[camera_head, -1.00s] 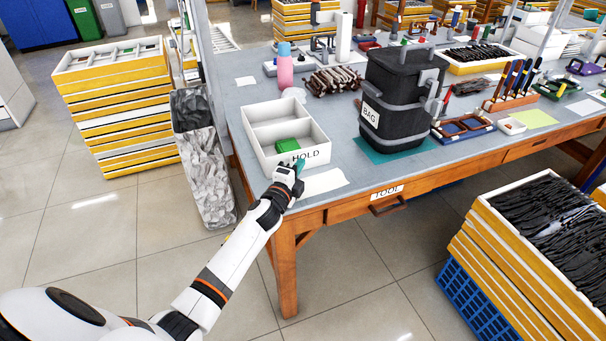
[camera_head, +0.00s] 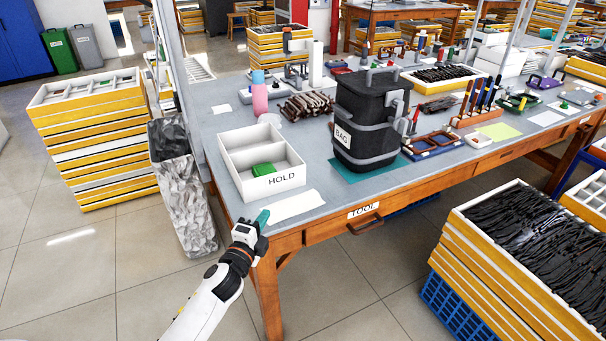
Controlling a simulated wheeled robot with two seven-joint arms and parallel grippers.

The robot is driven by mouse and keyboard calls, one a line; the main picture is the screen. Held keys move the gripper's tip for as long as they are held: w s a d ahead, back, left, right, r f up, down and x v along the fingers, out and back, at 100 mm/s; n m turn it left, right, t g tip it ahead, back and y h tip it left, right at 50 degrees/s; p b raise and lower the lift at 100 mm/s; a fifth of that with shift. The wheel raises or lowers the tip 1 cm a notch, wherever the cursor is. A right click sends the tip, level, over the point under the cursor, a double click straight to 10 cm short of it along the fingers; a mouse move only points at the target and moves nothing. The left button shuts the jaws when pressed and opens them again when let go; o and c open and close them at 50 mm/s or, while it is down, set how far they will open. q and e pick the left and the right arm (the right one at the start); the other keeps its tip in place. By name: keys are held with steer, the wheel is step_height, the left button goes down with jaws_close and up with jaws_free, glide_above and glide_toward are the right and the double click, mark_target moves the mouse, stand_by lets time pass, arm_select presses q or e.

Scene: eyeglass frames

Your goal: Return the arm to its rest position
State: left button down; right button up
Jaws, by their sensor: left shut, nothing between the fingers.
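My left gripper (camera_head: 262,218) is shut and empty. It is at the near left corner of the workbench, in front of the white HOLD tray and apart from it. My left arm comes up from the bottom of the view. The white two-part HOLD tray (camera_head: 286,182) stands on the left part of the bench, with a green object (camera_head: 263,169) in its nearer compartment. My right gripper is not in view.
The workbench (camera_head: 222,119) carries a black BAG container (camera_head: 366,118), a pink bottle (camera_head: 260,98) and a rack of tools. Yellow-edged tray stacks stand at left (camera_head: 90,140) and lower right (camera_head: 510,290). A grey bin (camera_head: 185,200) stands by the bench's left end. Floor in front is clear.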

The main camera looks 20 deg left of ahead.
arm_select(q)
steer(key=s+d+f+n+g, duration=0.3)
steer(key=s+d+n+g, duration=0.15)
steer(key=s, duration=0.55)
steer(key=s+d+f+n+g+h, duration=0.15)
steer(key=s+d+n+g, duration=0.35)
steer(key=s, duration=0.5)
steer(key=s+d+f+n+g, duration=0.3)
steer(key=s+n+g, duration=0.25)
steer(key=s, duration=0.45)
step_height(320, 180, down, 24)
steer(key=s+p, duration=0.1)
steer(key=p, duration=0.2)
steer(key=s+a+f+g+p, duration=0.1)
steer(key=s+a+f+g, duration=0.1)
steer(key=s+f, duration=1.1)
steer(key=s+a, duration=0.1)
steer(key=s, duration=0.3)
steer(key=shift+f+p, duration=0.3)
steer(key=shift+f, duration=0.1)
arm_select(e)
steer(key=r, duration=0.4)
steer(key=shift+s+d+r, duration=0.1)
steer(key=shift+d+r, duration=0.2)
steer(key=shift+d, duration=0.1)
